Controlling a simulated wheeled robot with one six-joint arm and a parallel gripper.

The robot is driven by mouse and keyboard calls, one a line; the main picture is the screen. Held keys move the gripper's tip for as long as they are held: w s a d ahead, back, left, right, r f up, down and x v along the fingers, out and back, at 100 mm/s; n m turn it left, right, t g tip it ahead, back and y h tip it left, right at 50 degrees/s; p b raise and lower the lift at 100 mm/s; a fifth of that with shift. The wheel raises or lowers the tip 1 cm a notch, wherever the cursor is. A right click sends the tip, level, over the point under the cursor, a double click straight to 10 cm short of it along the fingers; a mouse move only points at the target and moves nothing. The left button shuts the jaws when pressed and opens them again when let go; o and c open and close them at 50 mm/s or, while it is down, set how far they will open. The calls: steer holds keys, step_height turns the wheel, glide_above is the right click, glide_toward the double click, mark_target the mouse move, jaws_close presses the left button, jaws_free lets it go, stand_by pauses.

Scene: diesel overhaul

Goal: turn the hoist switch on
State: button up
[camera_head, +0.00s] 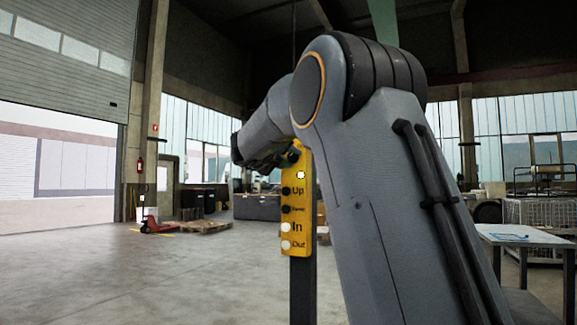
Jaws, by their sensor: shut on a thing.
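The yellow hoist control box (303,215) stands upright on a dark post, left of my arm. Its buttons are labelled Up, what looks like Down, In and Out, with a white round light or button above them. A dark knob, seemingly the hoist switch (293,156), is at the top of the box, partly covered. My gripper (283,159) is at this top end, dark and mostly hidden by my wrist. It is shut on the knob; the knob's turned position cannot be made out.
My grey arm fills the middle and right. A work table (525,237) stands at the right, with a wire crate (541,215) behind it. A red pallet jack (154,225) and a pallet (201,226) are far left. The floor at left is clear.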

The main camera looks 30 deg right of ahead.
steer(key=shift+m, duration=0.3)
stand_by(0.4)
steer(key=o, duration=1)
steer(key=shift+o, duration=0.2)
steer(key=b+v, duration=0.1)
steer(key=v, duration=0.6)
steer(key=shift+s+a, duration=0.25)
steer(key=shift+a, duration=0.05)
